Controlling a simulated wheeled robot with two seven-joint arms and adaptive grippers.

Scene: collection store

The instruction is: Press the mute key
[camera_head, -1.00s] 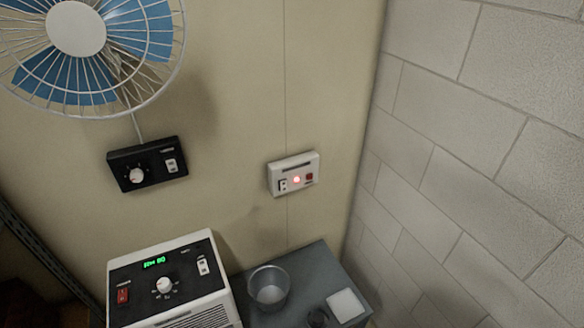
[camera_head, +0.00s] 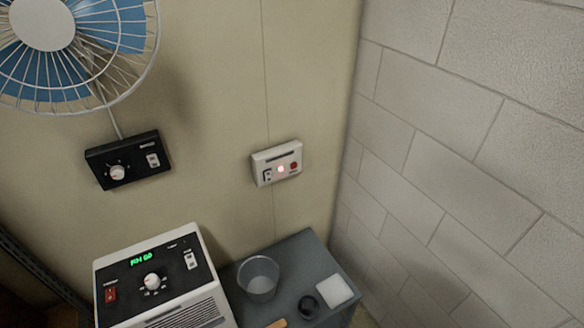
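A small white wall box (camera_head: 277,163) is fixed on the beige wall near the corner. It has a glowing red light (camera_head: 281,169) in its middle, a dark red button (camera_head: 293,166) at its right and a small dark-framed switch (camera_head: 267,176) at its left. A dark slot runs along its top. The labels are too small to read, so I cannot tell which part is the mute key. Neither of my grippers shows in the head view.
A blue-bladed fan (camera_head: 45,22) hangs upper left above a black control box (camera_head: 129,159). A white machine (camera_head: 163,280) with a green display stands lower left. A grey cabinet (camera_head: 291,258) holds a clear cup (camera_head: 258,276), a black ring (camera_head: 308,306) and a white square (camera_head: 334,290). A block wall closes the right side.

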